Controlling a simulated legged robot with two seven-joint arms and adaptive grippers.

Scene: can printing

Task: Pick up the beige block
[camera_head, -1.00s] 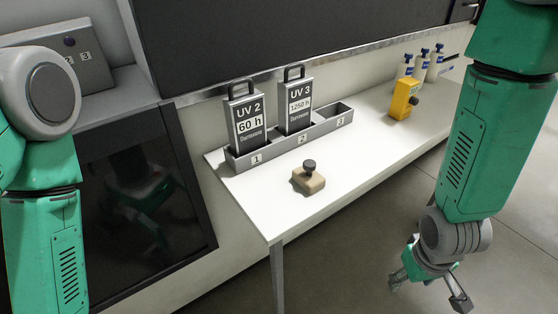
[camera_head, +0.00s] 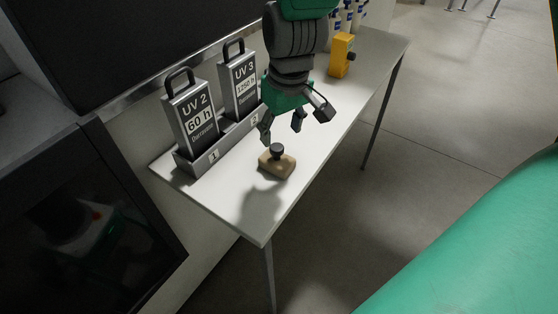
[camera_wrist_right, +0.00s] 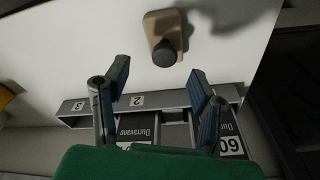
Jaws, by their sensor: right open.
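The beige block (camera_head: 277,164) with a dark round knob on top sits on the white table, near its front edge. It also shows in the right wrist view (camera_wrist_right: 155,24), at the top, beyond the fingertips. My right gripper (camera_head: 296,122) is open and empty, above the table just behind and above the block, not touching it. In the right wrist view its two fingers (camera_wrist_right: 158,82) are spread apart, with the block outside them. My left gripper is not in view.
A grey holder (camera_head: 198,163) with numbered slots holds the UV 2 box (camera_head: 190,118) and UV 3 box (camera_head: 240,85), close beside my right gripper. A yellow object (camera_head: 340,56) and several white bottles stand farther along the table (camera_head: 236,205). The table around the block is clear.

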